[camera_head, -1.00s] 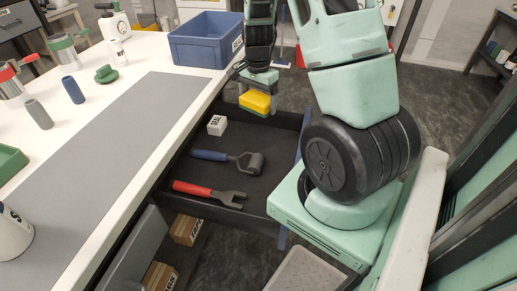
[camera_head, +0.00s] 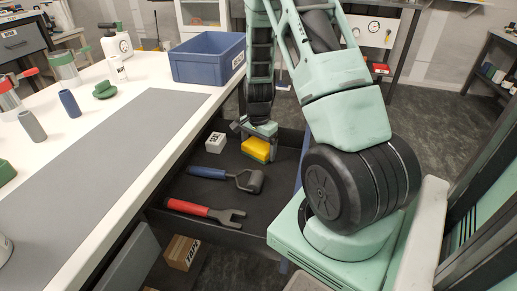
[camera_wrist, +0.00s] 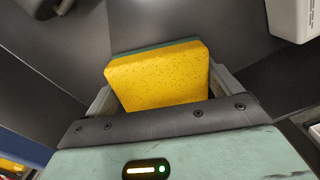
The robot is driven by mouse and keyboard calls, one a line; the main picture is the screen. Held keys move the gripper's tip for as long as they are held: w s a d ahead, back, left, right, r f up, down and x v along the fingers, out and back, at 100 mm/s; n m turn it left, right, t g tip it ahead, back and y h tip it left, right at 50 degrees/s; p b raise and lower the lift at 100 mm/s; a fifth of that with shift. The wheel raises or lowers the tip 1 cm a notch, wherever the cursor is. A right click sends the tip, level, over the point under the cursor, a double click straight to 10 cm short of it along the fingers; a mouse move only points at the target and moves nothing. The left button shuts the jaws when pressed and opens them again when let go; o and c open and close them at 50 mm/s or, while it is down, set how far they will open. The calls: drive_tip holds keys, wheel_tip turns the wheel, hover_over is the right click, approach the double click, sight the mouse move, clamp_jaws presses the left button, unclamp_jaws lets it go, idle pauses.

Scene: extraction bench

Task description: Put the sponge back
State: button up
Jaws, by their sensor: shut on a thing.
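The yellow sponge (camera_head: 256,149) with a green layer is between the fingers of my gripper (camera_head: 257,137), low inside the open dark drawer (camera_head: 215,215). In the wrist view the sponge (camera_wrist: 160,77) fills the space between the two fingers, and my gripper (camera_wrist: 158,100) is shut on it. The sponge is close to the drawer floor at the far right part; I cannot tell whether it touches the floor.
A blue bin (camera_head: 205,58) stands on the white bench beside the drawer. Bare drawer floor lies right of the roller.

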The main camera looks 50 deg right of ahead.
sight(258, 144)
drive_tip(key=shift+f, duration=0.15)
drive_tip(key=o, duration=0.7)
wheel_tip(258, 144, up, 12)
drive_tip(key=p, duration=0.3)
drive_tip(key=shift+r, duration=0.25)
